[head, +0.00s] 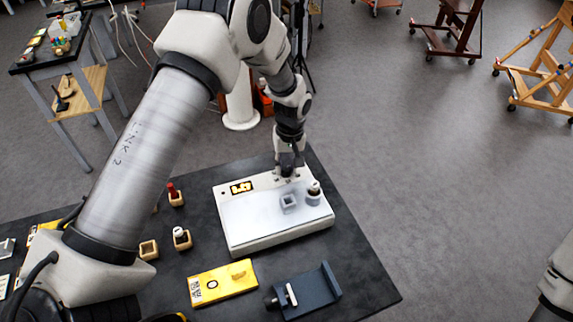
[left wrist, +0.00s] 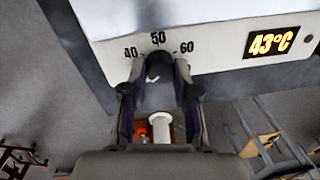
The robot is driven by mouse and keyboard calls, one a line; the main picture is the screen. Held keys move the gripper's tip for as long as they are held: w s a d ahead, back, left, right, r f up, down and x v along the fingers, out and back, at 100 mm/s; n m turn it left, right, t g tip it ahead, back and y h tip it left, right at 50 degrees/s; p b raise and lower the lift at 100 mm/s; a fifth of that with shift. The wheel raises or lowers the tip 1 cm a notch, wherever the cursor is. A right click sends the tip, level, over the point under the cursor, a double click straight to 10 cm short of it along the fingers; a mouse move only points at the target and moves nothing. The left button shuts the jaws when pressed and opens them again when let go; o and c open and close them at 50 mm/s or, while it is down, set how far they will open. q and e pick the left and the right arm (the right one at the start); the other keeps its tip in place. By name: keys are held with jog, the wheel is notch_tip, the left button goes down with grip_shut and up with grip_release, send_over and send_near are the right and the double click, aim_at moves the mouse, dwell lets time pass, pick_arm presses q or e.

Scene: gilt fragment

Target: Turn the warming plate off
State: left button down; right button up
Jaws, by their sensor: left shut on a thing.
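The warming plate (head: 262,218) is a white slab on the dark table, its back edge towards the far side. Its lit display (head: 241,187) reads 43°C in the left wrist view (left wrist: 271,42). A dark dial knob (left wrist: 158,66) sits on that edge by the printed marks 40, 50 and 60. My left gripper (head: 290,168) reaches down to the plate's far edge. In the left wrist view its fingers (left wrist: 159,76) are shut on the knob, one on each side. They partly hide the knob, and its exact setting is unclear. My right gripper is out of view.
In front lie a yellow box (head: 222,283) and a blue-grey stand (head: 305,291). Small wooden holders (head: 182,240) are to the left. The table's right side is clear.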

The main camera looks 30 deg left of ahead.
aim_at(289, 168)
pick_arm(q)
jog(key=c, duration=0.9)
grip_release()
jog(key=shift+s+f, duration=0.15)
jog(key=shift+o, duration=0.2)
jog(key=shift+r, duration=0.3)
notch_tip(289, 168, up, 12)
jog(key=shift+w+d+f, duration=0.25)
jog(key=shift+w+d, duration=0.05)
jog(key=shift+w, duration=0.1)
